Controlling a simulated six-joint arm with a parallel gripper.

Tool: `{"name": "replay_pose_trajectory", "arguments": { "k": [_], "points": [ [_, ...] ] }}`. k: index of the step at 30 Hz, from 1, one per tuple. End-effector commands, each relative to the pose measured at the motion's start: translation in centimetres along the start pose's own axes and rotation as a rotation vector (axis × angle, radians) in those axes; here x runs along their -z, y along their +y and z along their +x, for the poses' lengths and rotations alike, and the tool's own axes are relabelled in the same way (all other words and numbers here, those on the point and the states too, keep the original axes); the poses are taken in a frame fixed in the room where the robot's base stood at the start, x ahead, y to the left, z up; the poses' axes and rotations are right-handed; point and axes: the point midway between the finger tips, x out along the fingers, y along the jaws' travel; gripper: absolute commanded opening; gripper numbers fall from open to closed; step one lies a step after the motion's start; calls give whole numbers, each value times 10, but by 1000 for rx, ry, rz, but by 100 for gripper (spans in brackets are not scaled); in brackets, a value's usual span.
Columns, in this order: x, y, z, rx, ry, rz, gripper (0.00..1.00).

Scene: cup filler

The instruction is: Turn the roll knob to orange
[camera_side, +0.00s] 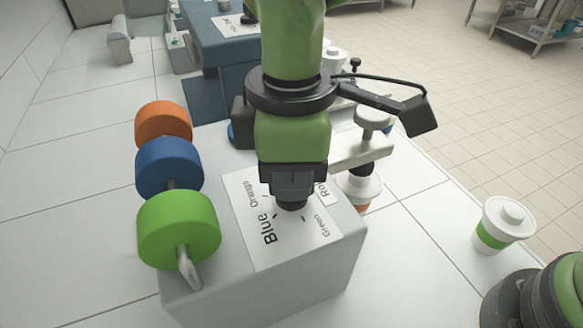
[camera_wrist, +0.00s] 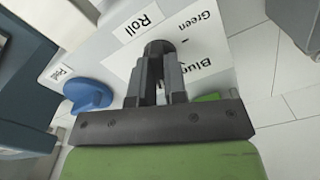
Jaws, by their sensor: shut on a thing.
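The roll knob is a small dark knob (camera_side: 293,206) on a white label (camera_side: 262,238) that reads Blue, Orange, Green and Roll. The label lies on top of a grey box. My gripper (camera_side: 292,190) points straight down over the knob and is shut on it. In the wrist view the dark knob (camera_wrist: 159,47) shows at the tips of my gripper (camera_wrist: 160,72), next to the word Roll. My fingers cover part of the knob, so I cannot tell which colour it points to. The word Orange is hidden in the wrist view.
A blue knob (camera_wrist: 88,95) is beside my gripper. A white cup with a green band (camera_side: 503,226) stands at the right.

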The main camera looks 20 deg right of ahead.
Motion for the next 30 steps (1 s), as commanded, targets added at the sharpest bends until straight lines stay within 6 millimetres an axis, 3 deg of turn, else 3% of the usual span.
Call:
{"name": "replay_pose_trajectory", "arguments": {
  "k": [10, 26, 27, 30],
  "points": [
    [0, 0, 0, 0, -1, 133, 0],
    [0, 0, 0, 1, -1, 157, 0],
    [0, 0, 0, 1, -1, 157, 22],
    [0, 0, 0, 1, -1, 155, 38]
  ]
}}
